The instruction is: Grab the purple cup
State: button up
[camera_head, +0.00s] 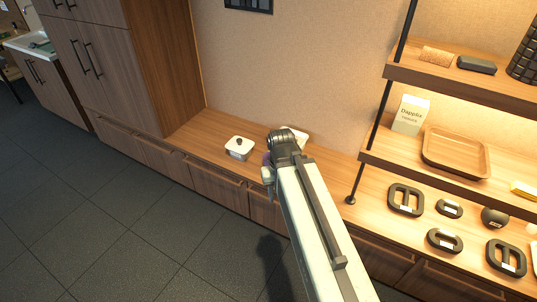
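My arm reaches from the bottom of the view toward the low wooden bench (205,124). My gripper (268,180) is at the arm's far end, over the bench's front edge. It is small and partly hidden by my own wrist, so I cannot tell whether it is open or shut. A small purplish patch (266,159) shows just beside the wrist, above the gripper. It may be part of the purple cup, but most of it is hidden behind my arm. I cannot tell whether the gripper touches it.
Another white item (298,137) is partly hidden behind my wrist. A shelf (460,90) with a black post (376,130) stands right, above several dark weights. The grey floor (130,220) is clear.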

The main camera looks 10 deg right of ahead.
aim_at(264, 156)
jog(key=z, duration=0.05)
jog(key=i, duration=0.75)
jog(key=u, duration=2.15)
